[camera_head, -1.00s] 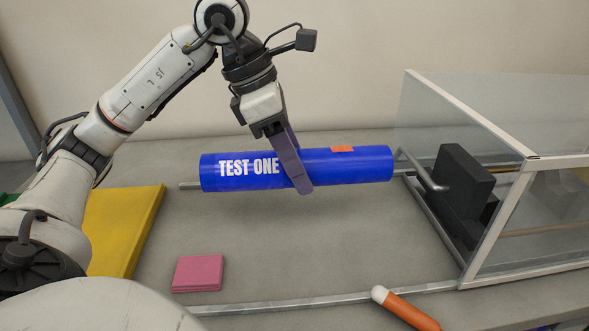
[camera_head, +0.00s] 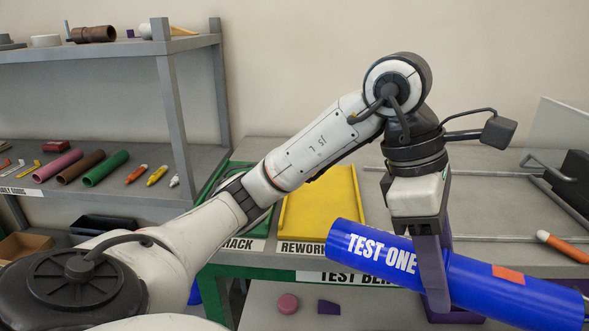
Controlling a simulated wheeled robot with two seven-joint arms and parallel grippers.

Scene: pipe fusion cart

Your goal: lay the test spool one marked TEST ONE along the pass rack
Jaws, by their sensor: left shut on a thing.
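The blue test spool one (camera_head: 520,295), marked TEST ONE, is at the lower right, slanting down to the right, with an orange patch near its right part. My left gripper (camera_head: 434,285) is shut around its middle and holds it in front of the bench's front edge. The green rack (camera_head: 222,178), whose label (camera_head: 240,244) ends in "RACK", lies left of the yellow rework tray (camera_head: 322,205). My left arm crosses in front of it and hides part of it and of its label. The spool is well right of this rack. My right gripper is not in view.
A grey shelf unit (camera_head: 190,100) at left bears pink, brown and green pipes (camera_head: 105,168) and several markers. The yellow tray looks empty. Metal rails (camera_head: 480,173) and an orange-and-white stick (camera_head: 562,246) lie at right. A lower shelf holds a pink disc (camera_head: 288,303).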

